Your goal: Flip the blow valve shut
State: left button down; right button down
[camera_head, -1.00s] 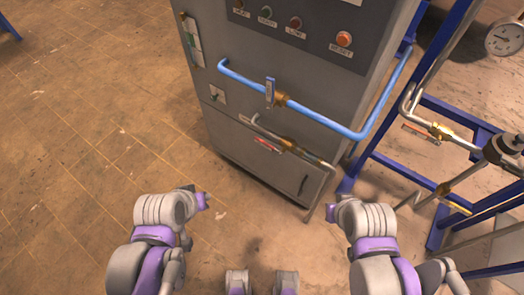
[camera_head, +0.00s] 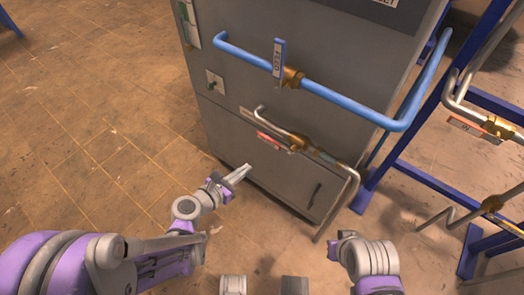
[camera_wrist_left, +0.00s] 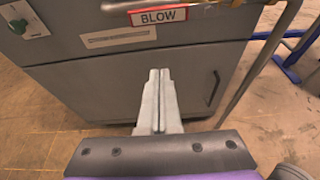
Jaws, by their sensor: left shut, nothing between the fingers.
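The blow valve has a brass body (camera_head: 298,142) on a thin silver pipe low on the grey cabinet front. Its red handle (camera_head: 270,141) points left from the body, roughly along the pipe. In the left wrist view the handle (camera_wrist_left: 158,16) shows a white BLOW label at the top edge. My left gripper (camera_head: 247,168) is shut and empty, below and left of the handle, apart from it. In the left wrist view its fingertips (camera_wrist_left: 159,72) are together, pointing up toward the label. My right arm's wrist shows at lower right; its fingers are not visible.
A blue pipe (camera_head: 345,103) with a blue-handled valve (camera_head: 279,62) runs above the blow valve. The grey cabinet (camera_head: 225,120) stands behind. A blue frame (camera_head: 420,180) with more pipes is at right. The floor at left (camera_head: 90,130) is clear.

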aim_at(275, 144)
pick_arm(q)
jog(key=shift+f, duration=0.1)
dwell(0.3)
